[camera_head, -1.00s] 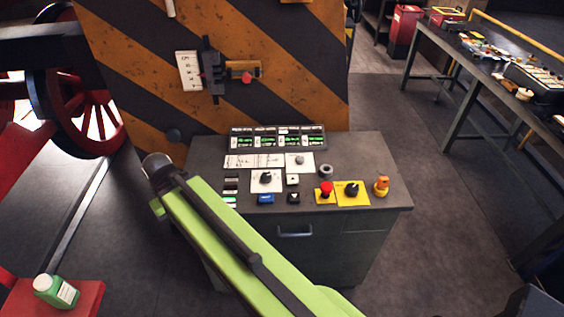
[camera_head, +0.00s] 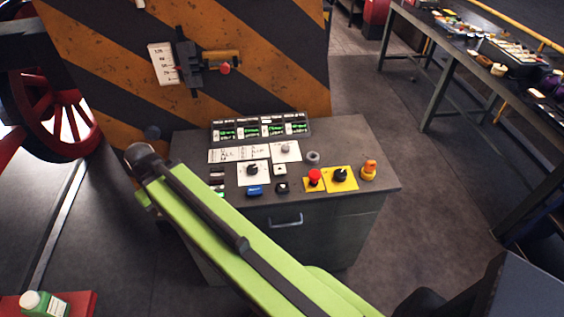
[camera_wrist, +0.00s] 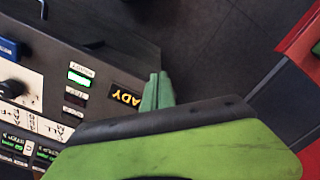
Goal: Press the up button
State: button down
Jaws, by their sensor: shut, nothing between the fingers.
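The control console (camera_head: 300,215) stands in the middle of the head view with its sloped top facing me. On it, a small pale square button with a dark mark, apparently the up button (camera_head: 279,170), sits just above a black button with a pale mark (camera_head: 282,187). In the head view my green arm reaches past the console's left side and the fingers cannot be made out. The up button is outside the wrist view.
Around the button are a blue button (camera_head: 255,190), a black knob (camera_head: 254,169), a red emergency button (camera_head: 315,176) and an orange beacon (camera_head: 369,169). A striped panel (camera_head: 110,60) rises behind. A workbench (camera_head: 435,60) stands right, with clear floor between. A green bottle (camera_head: 43,304) is lower left.

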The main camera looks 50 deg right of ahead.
jog(key=d+r+n+p, duration=0.1)
jog(key=d+r+p, duration=0.2)
jog(key=d, duration=0.7)
notch_tip(320, 180, up, 8)
jog(key=n+t+y+p, duration=0.2)
jog(key=n+y+p, duration=0.1)
jog(key=n+p, duration=0.5)
send_over(280, 168)
jog(key=s+d+b, duration=0.1)
jog(key=s+d, duration=0.2)
jog(key=shift+w+a+r+n, duration=0.15)
jog(key=shift+w+n, duration=0.05)
jog(key=shift+n, duration=0.1)
jog(key=shift+h, duration=0.3)
jog(key=b+x, duration=1.3)
jog(key=shift+s+f, duration=0.15)
jog(key=shift+f, duration=0.1)
jog(key=shift+d+f+b, duration=0.25)
jog(key=shift+f+b, duration=0.1)
jog(key=shift+b, duration=0.05)
